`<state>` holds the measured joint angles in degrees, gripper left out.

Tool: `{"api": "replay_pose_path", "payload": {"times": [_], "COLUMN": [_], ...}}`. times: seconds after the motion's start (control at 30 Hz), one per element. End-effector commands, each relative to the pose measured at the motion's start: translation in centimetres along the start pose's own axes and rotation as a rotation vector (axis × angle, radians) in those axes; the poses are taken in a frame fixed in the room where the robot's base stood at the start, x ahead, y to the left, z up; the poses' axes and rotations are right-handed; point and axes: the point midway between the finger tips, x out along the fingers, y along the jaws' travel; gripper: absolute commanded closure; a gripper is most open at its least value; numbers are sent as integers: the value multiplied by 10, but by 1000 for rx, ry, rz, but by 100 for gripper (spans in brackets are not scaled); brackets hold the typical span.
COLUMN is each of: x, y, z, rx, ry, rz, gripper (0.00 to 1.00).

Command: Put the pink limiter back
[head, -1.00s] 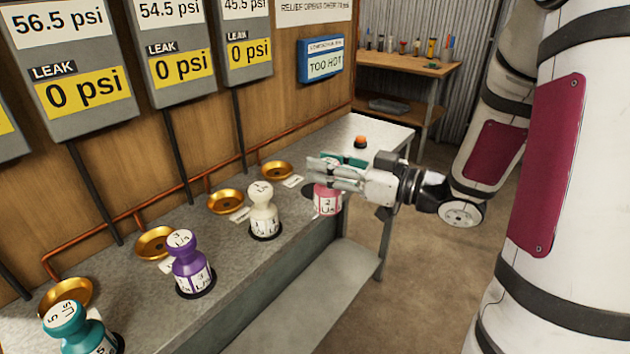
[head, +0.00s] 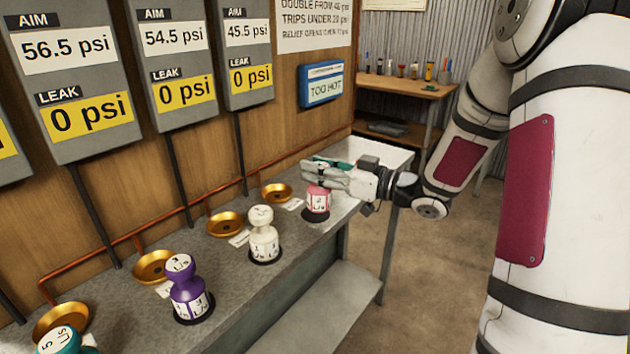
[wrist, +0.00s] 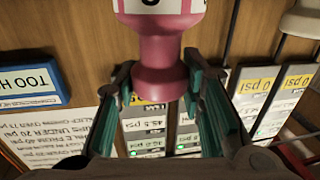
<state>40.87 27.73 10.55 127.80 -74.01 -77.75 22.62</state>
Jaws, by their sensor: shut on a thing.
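The pink limiter (head: 317,204), with a white "2 L/s" label, is upright at the far end of the row. A dark round pad (head: 316,217) shows around its foot; it looks to be on or just over the pad. My gripper (head: 318,178) reaches in from the right, shut on the limiter's upper part, which its fingers partly hide. In the wrist view, the pink limiter (wrist: 160,60) sits between the two green-lined fingers (wrist: 160,95).
White (head: 263,240) and purple (head: 187,288) limiters stand nearer on dark pads, with a teal one (head: 62,341) at the lower left. Brass cups (head: 276,193) line the bench (head: 225,266) behind them. Gauges and a blue "TOO HOT" box (head: 321,86) hang on the wall.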

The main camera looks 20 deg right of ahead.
Motion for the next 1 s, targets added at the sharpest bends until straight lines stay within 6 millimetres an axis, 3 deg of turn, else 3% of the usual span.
{"api": "replay_pose_path", "payload": {"times": [0.33,0.57,0.93,0.97,1.0], "x": [21,19,19,19,19], "y": [19,19,18,18,18], "z": [3,37,40,40,40], "rx": [-1,2,0,0,0], "ry": [2,1,1,0,0], "rz": [0,1,1,1,1], "gripper": [100,100,100,62,53]}}
